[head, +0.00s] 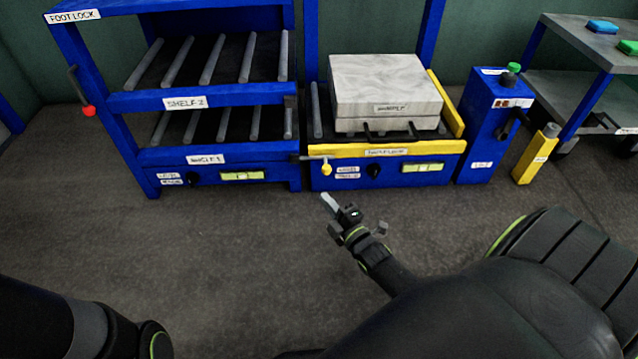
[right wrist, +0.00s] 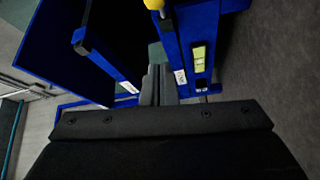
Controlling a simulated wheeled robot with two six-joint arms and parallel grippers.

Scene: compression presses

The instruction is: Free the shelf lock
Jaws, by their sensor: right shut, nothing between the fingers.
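A lever with a yellow knob (head: 326,169) sits at the left front corner of the blue and yellow roller table (head: 455,148), beside the shelf rack. A label on the yellow front bar is too small to read surely. The yellow knob also shows at the top edge of the right wrist view (right wrist: 154,4). My right gripper (head: 329,201) is shut and empty, in front of and a little below the knob in the picture, apart from it. Its fingers show in the right wrist view (right wrist: 157,85). My left gripper is out of view; only part of that arm shows.
The blue rack (head: 215,97) with two roller shelves stands left, with a red-knobbed lever (head: 87,110) under a FOOT LOCK label. A grey block (head: 385,83) lies on the roller table. A blue control post (head: 490,125) and yellow post (head: 535,155) stand right. Floor in front is clear.

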